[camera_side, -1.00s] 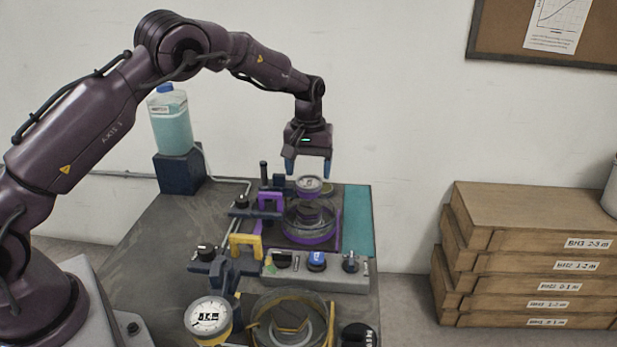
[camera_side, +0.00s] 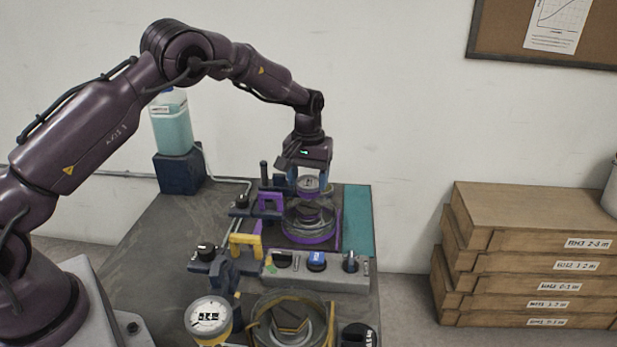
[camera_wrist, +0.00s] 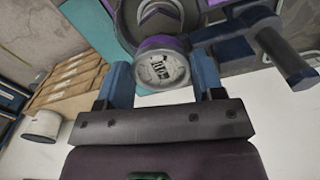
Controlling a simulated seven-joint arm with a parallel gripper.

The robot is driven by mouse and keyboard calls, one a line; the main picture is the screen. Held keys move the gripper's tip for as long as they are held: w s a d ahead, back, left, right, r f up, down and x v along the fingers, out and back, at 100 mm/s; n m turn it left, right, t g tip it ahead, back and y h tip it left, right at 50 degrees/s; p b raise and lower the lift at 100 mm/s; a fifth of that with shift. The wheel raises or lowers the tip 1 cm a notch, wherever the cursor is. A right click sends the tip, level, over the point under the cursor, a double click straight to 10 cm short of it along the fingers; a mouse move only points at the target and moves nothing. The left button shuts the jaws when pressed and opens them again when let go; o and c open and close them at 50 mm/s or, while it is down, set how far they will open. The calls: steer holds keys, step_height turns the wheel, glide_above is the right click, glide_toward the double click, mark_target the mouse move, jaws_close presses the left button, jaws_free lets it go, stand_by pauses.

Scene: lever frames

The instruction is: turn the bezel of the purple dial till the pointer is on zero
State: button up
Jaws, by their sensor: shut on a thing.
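The purple dial (camera_side: 308,185) stands at the back of the bench above a purple-rimmed round fixture (camera_side: 312,238). In the wrist view its white face (camera_wrist: 160,68) with dark markings shows between my fingers; the pointer is too small to read. My gripper (camera_side: 308,184) is at the dial with one blue finger on each side of its bezel, shut on it. In the wrist view the two blue fingers (camera_wrist: 163,76) flank the dial's rim.
A second dial with a yellow rim (camera_side: 209,318) stands at the front, next to a yellow-rimmed round fixture (camera_side: 292,322). A bottle (camera_side: 171,125) stands back left; wooden boxes (camera_side: 530,255) are right, off the bench.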

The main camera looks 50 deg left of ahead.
mark_target(308, 183)
steer(key=shift+m, duration=0.4)
steer(key=o, duration=0.6)
steer(key=shift+o, duration=0.2)
step_height(308, 183, up, 13)
